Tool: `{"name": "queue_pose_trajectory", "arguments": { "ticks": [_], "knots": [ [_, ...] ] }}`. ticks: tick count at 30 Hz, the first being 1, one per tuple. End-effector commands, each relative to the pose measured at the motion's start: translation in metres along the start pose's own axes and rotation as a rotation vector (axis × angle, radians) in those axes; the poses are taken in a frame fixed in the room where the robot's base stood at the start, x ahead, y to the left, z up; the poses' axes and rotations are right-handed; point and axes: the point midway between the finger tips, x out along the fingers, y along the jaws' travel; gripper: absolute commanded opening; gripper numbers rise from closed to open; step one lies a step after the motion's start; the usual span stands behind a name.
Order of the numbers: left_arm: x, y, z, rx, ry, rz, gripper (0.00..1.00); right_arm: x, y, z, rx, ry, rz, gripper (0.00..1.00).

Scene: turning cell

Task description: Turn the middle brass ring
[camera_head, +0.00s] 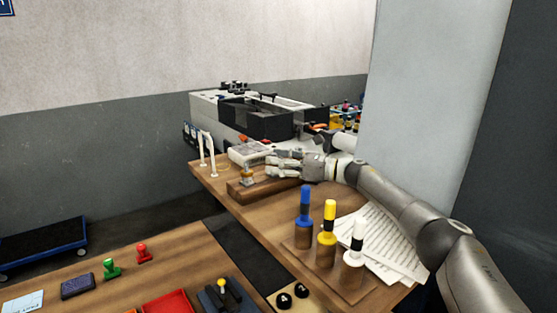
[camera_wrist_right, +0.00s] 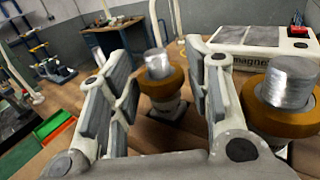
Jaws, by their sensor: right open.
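In the right wrist view, a brass ring (camera_wrist_right: 163,84) sits around an upright silver post, between the spread fingers of my right gripper (camera_wrist_right: 162,78). A second brass ring (camera_wrist_right: 266,112) around a silver post stands to the right, outside the fingers. I cannot tell for sure which one is the middle ring. In the head view, my right gripper (camera_head: 270,164) is over the wooden block (camera_head: 262,187) on the far table. One small post with a ring (camera_head: 247,174) shows left of its fingers; anything behind the gripper is hidden. The right gripper is open. My left gripper is not in view.
A grey-white machine (camera_head: 255,118) stands behind the block. A pale box (camera_head: 248,153) and two white hooked stands (camera_head: 205,148) are close by. Blue, yellow and white handled tools (camera_head: 326,245) and papers (camera_head: 375,240) are at the front right.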

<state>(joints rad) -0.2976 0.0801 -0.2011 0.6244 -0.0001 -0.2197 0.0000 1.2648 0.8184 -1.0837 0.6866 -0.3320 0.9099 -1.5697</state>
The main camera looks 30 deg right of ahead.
Motion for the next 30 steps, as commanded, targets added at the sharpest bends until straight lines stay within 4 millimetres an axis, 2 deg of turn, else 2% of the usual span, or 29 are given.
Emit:
{"name": "queue_pose_trajectory", "arguments": {
  "ticks": [6,14,30],
  "knots": [
    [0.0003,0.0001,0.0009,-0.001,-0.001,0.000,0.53,0.0002,0.0002,-0.0003,0.000,0.000,0.000,0.44],
    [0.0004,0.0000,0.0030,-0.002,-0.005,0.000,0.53,0.0000,0.0001,-0.0003,0.000,0.000,0.000,0.12],
    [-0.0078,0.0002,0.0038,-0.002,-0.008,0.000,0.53,-0.0005,0.0024,-0.0002,0.001,0.002,-0.085,0.12]
  ]
}}
